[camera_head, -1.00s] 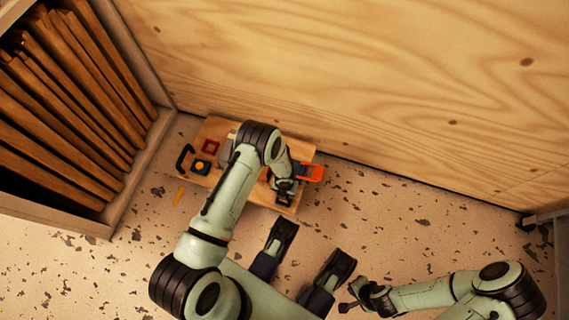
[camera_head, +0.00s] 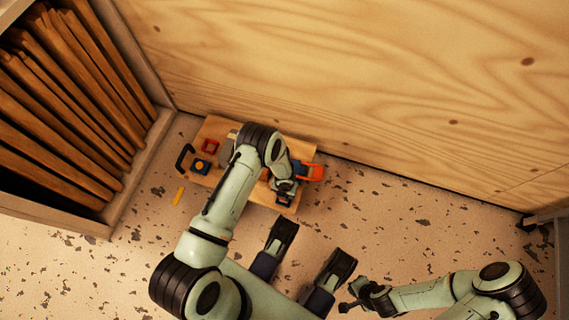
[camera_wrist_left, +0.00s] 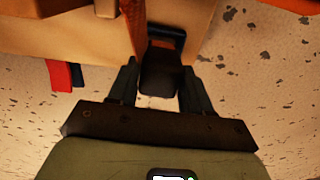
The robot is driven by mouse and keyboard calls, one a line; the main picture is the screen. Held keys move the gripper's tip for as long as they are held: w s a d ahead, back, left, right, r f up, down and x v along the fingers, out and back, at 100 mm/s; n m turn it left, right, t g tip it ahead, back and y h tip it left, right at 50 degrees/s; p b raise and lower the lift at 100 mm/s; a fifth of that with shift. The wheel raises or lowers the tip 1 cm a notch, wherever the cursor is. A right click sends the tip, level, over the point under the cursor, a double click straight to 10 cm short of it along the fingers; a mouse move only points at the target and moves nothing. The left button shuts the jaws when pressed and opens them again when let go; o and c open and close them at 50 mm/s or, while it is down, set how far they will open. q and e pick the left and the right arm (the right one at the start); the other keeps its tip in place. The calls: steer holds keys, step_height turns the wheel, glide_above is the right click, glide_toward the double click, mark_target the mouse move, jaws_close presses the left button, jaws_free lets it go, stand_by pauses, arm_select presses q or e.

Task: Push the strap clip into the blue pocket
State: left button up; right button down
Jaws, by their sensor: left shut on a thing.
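My left gripper (camera_head: 284,190) is over the right part of a wooden board. In the left wrist view its fingers (camera_wrist_left: 160,90) are shut on a dark block, which looks like the strap clip (camera_wrist_left: 160,76). A dark bluish opening, probably the blue pocket (camera_wrist_left: 168,34), lies directly beyond the clip. The clip's far end is at or very near it; I cannot tell how deep. A red woven strap (camera_wrist_left: 133,18) runs beside it. In the head view the arm and gripper hide most of the clip and pocket. My right gripper (camera_head: 350,296) is open and empty, away from the board.
A yellow strip (camera_head: 178,196) lies on the floor. A wooden wall stands behind.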

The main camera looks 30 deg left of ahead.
arm_select(q)
steer(key=shift+f, duration=0.3)
steer(key=o, duration=1.2)
steer(key=shift+c, duration=0.2)
steer(key=shift+r+p, duration=2.2)
steer(key=shift+r, duration=1.85)
